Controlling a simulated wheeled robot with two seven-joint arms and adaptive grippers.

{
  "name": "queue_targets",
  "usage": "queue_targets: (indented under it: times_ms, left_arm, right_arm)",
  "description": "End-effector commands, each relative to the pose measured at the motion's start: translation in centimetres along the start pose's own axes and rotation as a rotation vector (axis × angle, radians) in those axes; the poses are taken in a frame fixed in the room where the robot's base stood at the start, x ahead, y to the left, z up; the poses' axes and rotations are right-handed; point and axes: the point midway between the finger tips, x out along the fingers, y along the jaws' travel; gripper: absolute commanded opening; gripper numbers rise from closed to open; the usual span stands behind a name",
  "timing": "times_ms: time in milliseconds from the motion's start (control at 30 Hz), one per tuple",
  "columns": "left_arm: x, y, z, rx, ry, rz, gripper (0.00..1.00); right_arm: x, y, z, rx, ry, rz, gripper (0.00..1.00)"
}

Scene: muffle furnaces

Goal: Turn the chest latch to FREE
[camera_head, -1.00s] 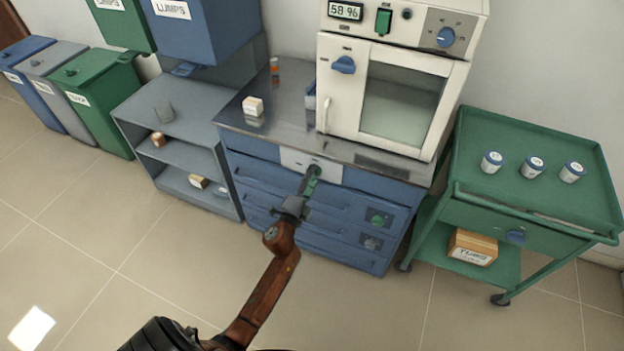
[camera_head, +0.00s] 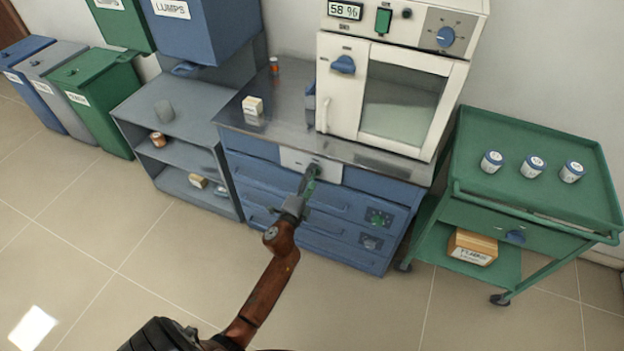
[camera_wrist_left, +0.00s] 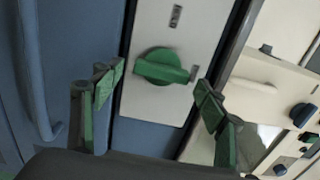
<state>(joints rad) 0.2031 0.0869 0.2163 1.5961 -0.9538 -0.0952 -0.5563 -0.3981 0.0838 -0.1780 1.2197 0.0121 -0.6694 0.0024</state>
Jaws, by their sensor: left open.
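The latch is a green round knob with a raised grip bar (camera_wrist_left: 163,68) on a white plate, which also shows on the blue chest's top front in the head view (camera_head: 325,172). In the left wrist view its bar lies roughly sideways across the picture, between two small dark markings whose text I cannot read. My left gripper (camera_wrist_left: 158,93) is open, with one green-padded finger on each side of the knob and apart from it. In the head view the left gripper (camera_head: 309,178) is in front of the plate and hides most of the knob.
The blue drawer chest (camera_head: 285,193) has a steel top carrying a white furnace (camera_head: 392,90) and a small white box (camera_head: 252,106). A grey shelf (camera_head: 180,120) stands left. A green cart (camera_head: 520,200) with white jars stands right. The floor in front is clear.

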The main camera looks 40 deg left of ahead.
Motion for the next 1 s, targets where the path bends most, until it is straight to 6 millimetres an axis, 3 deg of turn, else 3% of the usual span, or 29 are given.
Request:
queue_targets:
  times_ms: [267, 700, 1000]
  left_arm:
    - [-0.8, 0.1, 0.0, 0.0, 0.0, 0.001, 0.67]
    - [-9.2, 0.1, 0.0, 0.0, -0.001, 0.002, 0.67]
    - [-11.9, 0.0, 0.0, 0.0, 0.0, 0.0, 0.67]
  right_arm:
    - [0.0, 0.2, 0.2, -0.001, -0.002, 0.003, 0.4]
    - [0.0, 0.1, 0.0, -0.001, 0.0, 0.001, 0.4]
    - [0.0, 0.0, 0.0, -0.001, 0.0, 0.0, 0.4]
